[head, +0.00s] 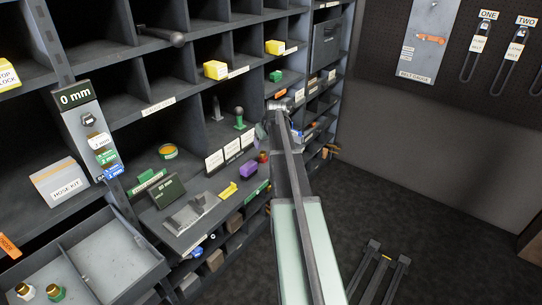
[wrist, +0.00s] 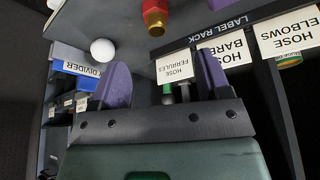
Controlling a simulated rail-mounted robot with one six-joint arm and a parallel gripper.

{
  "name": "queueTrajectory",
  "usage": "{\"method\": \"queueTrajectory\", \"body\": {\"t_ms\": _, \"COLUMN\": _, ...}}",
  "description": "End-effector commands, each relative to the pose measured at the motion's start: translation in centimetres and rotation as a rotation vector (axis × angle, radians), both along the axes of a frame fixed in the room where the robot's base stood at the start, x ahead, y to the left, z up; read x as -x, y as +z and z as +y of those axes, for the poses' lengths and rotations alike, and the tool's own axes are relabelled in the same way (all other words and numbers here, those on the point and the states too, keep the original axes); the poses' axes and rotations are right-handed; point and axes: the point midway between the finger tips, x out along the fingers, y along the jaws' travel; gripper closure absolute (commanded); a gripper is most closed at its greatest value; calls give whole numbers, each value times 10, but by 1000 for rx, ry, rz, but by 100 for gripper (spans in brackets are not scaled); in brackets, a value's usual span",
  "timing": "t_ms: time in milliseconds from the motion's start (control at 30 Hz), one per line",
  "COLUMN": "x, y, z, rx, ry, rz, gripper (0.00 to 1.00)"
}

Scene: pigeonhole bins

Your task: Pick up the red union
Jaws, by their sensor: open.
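The red union (wrist: 155,16), red with a brass-coloured end, is at the top edge of the wrist view and partly cut off. It rests on a grey shelf surface. A small red piece (head: 263,157) in the head view, beside my arm, looks like the same union. My gripper (wrist: 160,78) has two purple fingers spread apart with nothing held between them. The union lies beyond the fingertips, roughly in line with the gap, and is not touched. In the head view my arm hides part of the shelves, and the fingers are hard to make out.
A label rack (wrist: 218,28) with white hose labels stands close beside the right finger. A white ball (wrist: 102,50) and a blue divider (wrist: 66,75) are near the left finger.

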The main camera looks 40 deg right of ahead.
Motion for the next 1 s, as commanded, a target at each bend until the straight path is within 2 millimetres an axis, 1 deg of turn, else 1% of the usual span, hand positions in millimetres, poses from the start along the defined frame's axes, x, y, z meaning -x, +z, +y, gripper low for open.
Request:
{"method": "queueTrajectory", "body": {"t_ms": 33, "x": -4, "y": -15, "z": -2, "rx": 0, "ry": 0, "rz": 0, "gripper": 30}}
{"method": "queueTrajectory", "body": {"t_ms": 100, "x": -9, "y": -31, "z": -3, "rx": 0, "ry": 0, "rz": 1, "gripper": 30}}
{"method": "queueTrajectory", "body": {"t_ms": 200, "x": -17, "y": -49, "z": -5, "rx": 0, "ry": 0, "rz": 1, "gripper": 30}}
{"method": "queueTrajectory", "body": {"t_ms": 267, "x": -19, "y": -52, "z": -5, "rx": 0, "ry": 0, "rz": 1, "gripper": 30}}
{"method": "queueTrajectory", "body": {"t_ms": 367, "x": -20, "y": -49, "z": -5, "rx": -1, "ry": -1, "rz": 2, "gripper": 30}}
{"method": "queueTrajectory", "body": {"t_ms": 433, "x": -21, "y": -54, "z": -5, "rx": -1, "ry": -1, "rz": 2, "gripper": 30}}
{"method": "queueTrajectory", "body": {"t_ms": 467, "x": -23, "y": -59, "z": -6, "rx": -1, "ry": -1, "rz": 2, "gripper": 30}}
{"method": "queueTrajectory", "body": {"t_ms": 600, "x": -34, "y": -87, "z": -12, "rx": -1, "ry": -1, "rz": 2, "gripper": 30}}
{"method": "queueTrajectory", "body": {"t_ms": 667, "x": -38, "y": -97, "z": -12, "rx": -1, "ry": -1, "rz": 2, "gripper": 30}}
{"method": "queueTrajectory", "body": {"t_ms": 733, "x": -40, "y": -99, "z": -12, "rx": -1, "ry": -2, "rz": 2, "gripper": 30}}
{"method": "queueTrajectory", "body": {"t_ms": 900, "x": -39, "y": -95, "z": -12, "rx": -1, "ry": -2, "rz": 2, "gripper": 30}}
{"method": "queueTrajectory", "body": {"t_ms": 933, "x": -39, "y": -95, "z": -12, "rx": -1, "ry": -2, "rz": 2, "gripper": 31}}
{"method": "queueTrajectory", "body": {"t_ms": 1000, "x": -39, "y": -94, "z": -12, "rx": -1, "ry": -2, "rz": 2, "gripper": 42}}
